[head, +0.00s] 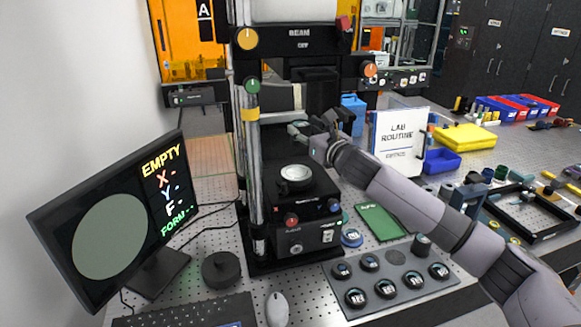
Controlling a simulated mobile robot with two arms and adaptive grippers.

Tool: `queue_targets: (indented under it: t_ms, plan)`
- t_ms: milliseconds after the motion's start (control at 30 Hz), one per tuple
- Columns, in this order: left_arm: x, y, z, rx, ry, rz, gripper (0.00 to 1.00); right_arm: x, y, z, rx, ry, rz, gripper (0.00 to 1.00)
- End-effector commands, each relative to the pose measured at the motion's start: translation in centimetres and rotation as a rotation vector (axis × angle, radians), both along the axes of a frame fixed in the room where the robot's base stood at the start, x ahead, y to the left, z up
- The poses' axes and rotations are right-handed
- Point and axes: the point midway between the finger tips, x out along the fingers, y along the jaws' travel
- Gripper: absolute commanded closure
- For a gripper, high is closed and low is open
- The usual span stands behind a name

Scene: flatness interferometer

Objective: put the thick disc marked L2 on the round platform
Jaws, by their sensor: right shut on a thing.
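My right gripper (312,128) is inside the opening of the tall black instrument, above and behind the round platform. It is shut on a small pale-topped disc (299,124), mostly hidden by the fingers; its mark cannot be read. The round platform (296,174) is a light metal disc on the instrument's black base, and it looks bare. Several dark discs with pale tops, such as this one (356,297), sit in a grey tray (372,311); their marks are too small to read. My left gripper is not in view.
The monitor (112,230) reads EMPTY. A black round cap (221,270), keyboard (195,312) and mouse (277,309) lie in front. A silver post (247,190) stands left of the platform. A green mat (379,222) and a LAB ROUTINE sign (400,138) are right.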

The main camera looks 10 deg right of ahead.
Motion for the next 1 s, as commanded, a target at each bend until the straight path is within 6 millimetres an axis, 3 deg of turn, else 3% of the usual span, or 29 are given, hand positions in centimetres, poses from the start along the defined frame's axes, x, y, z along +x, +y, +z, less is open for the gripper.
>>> queue_targets:
  t_ms: [33,133,300,800,1000]
  plan:
    - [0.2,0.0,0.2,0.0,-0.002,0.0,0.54,0.1,0.4,0.6,0.001,-0.004,0.007,0.93]
    - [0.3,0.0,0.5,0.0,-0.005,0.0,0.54,0.1,0.6,-0.1,0.002,0.0,0.012,0.93]
    - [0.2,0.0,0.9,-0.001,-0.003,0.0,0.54,0.1,0.7,-3.0,0.004,0.003,0.013,0.93]
    - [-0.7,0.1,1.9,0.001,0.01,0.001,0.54,0.1,0.7,-8.9,0.004,0.0,0.014,0.93]
    - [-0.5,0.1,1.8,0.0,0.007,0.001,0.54,0.1,0.6,-9.2,0.0,-0.004,0.013,0.93]
